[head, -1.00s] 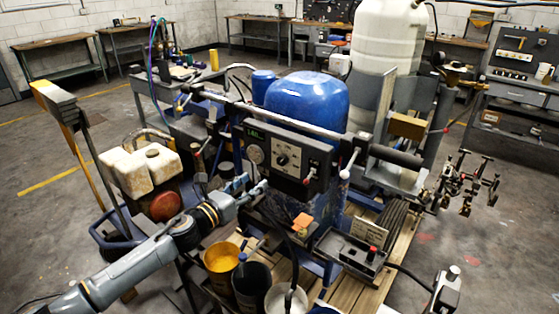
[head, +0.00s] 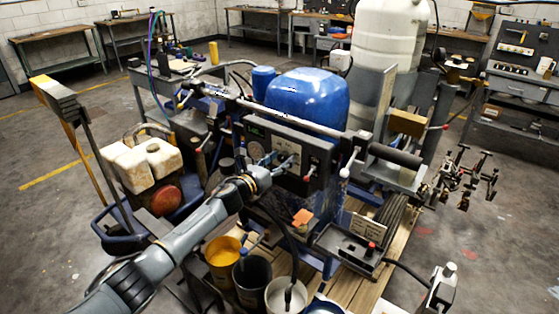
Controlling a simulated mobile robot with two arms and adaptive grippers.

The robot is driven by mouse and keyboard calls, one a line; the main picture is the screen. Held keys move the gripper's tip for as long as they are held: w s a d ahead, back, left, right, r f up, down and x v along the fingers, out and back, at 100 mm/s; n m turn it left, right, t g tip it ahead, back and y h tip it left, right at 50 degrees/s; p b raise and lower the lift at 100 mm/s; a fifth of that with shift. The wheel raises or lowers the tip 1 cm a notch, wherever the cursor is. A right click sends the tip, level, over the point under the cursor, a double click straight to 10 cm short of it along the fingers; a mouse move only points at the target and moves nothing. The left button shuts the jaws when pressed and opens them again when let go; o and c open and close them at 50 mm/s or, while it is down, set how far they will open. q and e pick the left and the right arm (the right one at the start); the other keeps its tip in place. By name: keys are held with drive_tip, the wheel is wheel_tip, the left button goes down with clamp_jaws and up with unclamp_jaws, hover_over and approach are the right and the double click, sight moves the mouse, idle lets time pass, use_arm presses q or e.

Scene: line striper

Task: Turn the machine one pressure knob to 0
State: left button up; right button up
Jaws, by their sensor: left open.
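The line striper's dark control panel (head: 313,151) faces me near the middle of the head view, with a small lit green display (head: 255,132) at its upper left. My left gripper (head: 280,162) is open, with its bluish fingers right in front of the panel's middle. The fingers and wrist cover the spot of the pressure knob, so its pointer cannot be read. Whether the fingers touch the knob or sit around it, I cannot tell. My right gripper is not in view.
A blue rounded tank (head: 308,95) and a tall white tank (head: 391,45) stand behind the panel. Buckets, including a yellow one (head: 222,255), stand below my left arm. A red-tipped lever (head: 306,178) is at the panel's lower right. A white-knobbed lever (head: 345,172) is beside it.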

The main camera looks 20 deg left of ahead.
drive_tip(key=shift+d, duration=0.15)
use_arm(q)
clamp_jaws()
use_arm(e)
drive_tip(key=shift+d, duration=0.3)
